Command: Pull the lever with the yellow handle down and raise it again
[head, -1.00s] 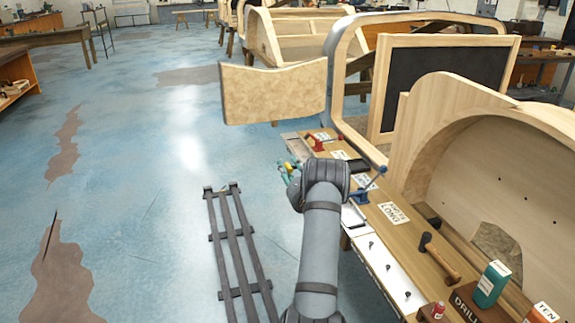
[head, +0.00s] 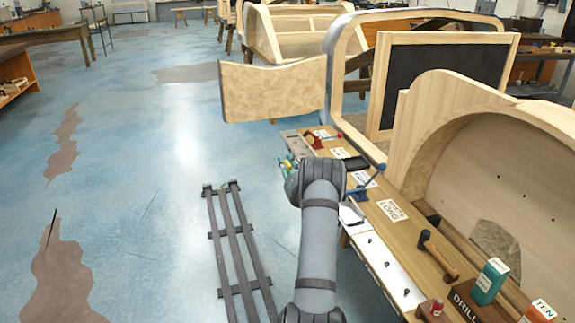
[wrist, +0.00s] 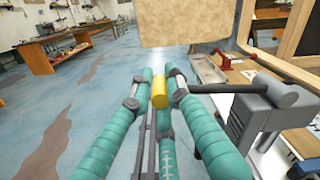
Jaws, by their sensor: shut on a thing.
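The lever's yellow handle (wrist: 159,93) sits between the fingers of my gripper (wrist: 160,86) in the wrist view. The teal-wrapped fingers are shut on it. A grey lever arm (wrist: 225,88) runs right from the handle to a dark grey pivot housing (wrist: 258,112) at the bench edge. The lever arm looks roughly level in this view.
The workbench (head: 375,215) runs along the right with a blue clamp (head: 366,186), a red clamp (head: 317,141), a mallet (head: 437,253) and boxes. A pale wooden panel (head: 275,90) stands ahead. A dark slatted rack (head: 238,245) lies left of my arm. The blue floor is clear further left.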

